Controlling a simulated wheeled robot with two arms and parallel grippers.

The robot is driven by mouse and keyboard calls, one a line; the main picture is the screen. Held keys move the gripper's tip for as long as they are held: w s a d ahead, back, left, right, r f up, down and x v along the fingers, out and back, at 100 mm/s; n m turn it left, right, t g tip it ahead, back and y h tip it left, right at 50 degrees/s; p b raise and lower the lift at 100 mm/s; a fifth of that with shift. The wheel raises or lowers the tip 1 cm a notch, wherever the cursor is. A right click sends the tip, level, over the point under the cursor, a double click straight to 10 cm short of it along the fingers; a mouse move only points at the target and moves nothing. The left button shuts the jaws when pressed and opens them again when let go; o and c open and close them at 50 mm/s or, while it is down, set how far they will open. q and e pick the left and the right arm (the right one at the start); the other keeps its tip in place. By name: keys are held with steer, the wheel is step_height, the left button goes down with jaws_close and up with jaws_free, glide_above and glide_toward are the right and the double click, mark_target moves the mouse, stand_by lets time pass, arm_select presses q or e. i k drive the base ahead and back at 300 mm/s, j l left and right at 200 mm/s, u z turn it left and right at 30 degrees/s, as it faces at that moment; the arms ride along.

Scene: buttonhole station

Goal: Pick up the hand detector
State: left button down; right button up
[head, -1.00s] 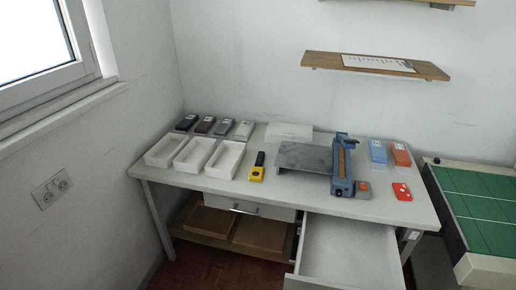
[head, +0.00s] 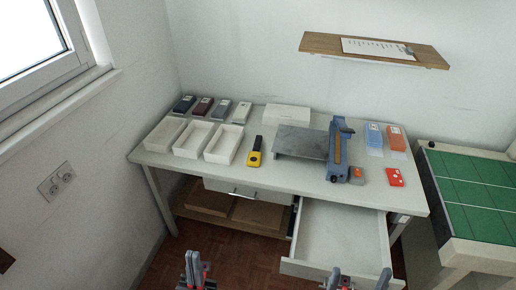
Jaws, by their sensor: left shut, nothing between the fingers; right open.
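The hand detector, which I take to be the yellow tool with a dark handle (head: 254,158), lies on the grey worktable (head: 292,183) near its middle. It is just left of a grey plate. My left gripper (head: 194,268) is at the bottom of the head view, in front of the table and over the floor. It is shut and holds nothing. My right gripper (head: 355,281) is at the bottom edge, near the open drawer's front, partly cut off by the frame. It is open and appears empty. Both grippers are well apart from the detector.
An open, empty drawer (head: 342,236) juts out from the table's right front. White trays (head: 222,146) stand left of the detector. The grey plate (head: 301,142) and a blue tool (head: 338,150) stand right of it. A green-topped bench (head: 472,190) is at the far right.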

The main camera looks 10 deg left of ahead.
mark_target(254, 157)
steer(key=i+j+z, duration=0.1)
steer(key=i, duration=0.45)
steer(key=i+j+z, duration=0.1)
steer(key=i, duration=0.5)
